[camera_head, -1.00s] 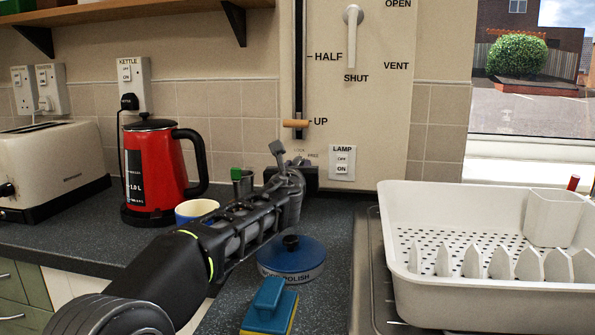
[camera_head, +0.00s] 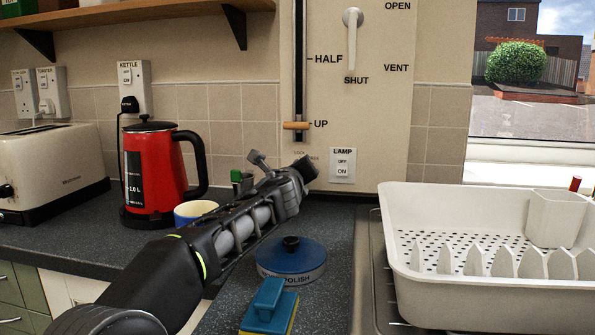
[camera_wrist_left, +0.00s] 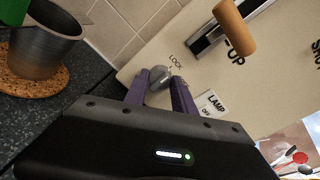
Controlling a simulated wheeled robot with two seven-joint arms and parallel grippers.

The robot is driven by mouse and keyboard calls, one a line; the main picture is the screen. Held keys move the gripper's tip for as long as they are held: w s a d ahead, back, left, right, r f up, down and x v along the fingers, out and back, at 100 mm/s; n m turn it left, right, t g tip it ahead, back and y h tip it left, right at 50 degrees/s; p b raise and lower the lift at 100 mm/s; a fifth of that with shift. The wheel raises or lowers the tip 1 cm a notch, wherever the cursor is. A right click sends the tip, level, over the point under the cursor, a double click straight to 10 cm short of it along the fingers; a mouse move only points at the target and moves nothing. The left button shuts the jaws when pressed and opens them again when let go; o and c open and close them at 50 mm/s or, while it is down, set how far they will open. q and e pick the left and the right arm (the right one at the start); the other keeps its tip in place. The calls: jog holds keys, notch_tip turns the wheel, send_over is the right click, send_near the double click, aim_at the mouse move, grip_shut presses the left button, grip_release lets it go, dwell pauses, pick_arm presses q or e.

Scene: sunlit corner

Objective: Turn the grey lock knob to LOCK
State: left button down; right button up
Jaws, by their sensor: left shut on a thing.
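The grey lock knob (camera_wrist_left: 160,77) sits on the cream wall panel beside the printed word LOCK (camera_wrist_left: 175,62) in the left wrist view. My left gripper (camera_wrist_left: 162,91) has its two purple-grey fingers on either side of the knob and is shut on it. I cannot tell exactly where the knob points; any other label around it is hidden or unreadable. In the head view my left gripper (camera_head: 308,168) is at the panel's lower edge, left of the LAMP switch, and hides the knob. My right gripper is not in view.
The LAMP switch (camera_head: 342,165) and an orange-handled slider (camera_head: 296,125) are close to my gripper. A red kettle (camera_head: 154,175), a blue polish tin (camera_head: 291,259), a sponge (camera_head: 268,306) and a white dish rack (camera_head: 480,290) stand around my arm. A metal cup (camera_wrist_left: 40,45) is nearby.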

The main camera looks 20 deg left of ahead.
pick_arm(q)
jog(key=c, duration=1)
grip_release()
jog(key=shift+c, duration=0.2)
jog(key=shift+s, duration=0.1)
jog(key=b+v, duration=0.1)
jog(key=v, duration=0.6)
jog(key=shift+s, duration=0.3)
jog(key=shift+d, duration=0.1)
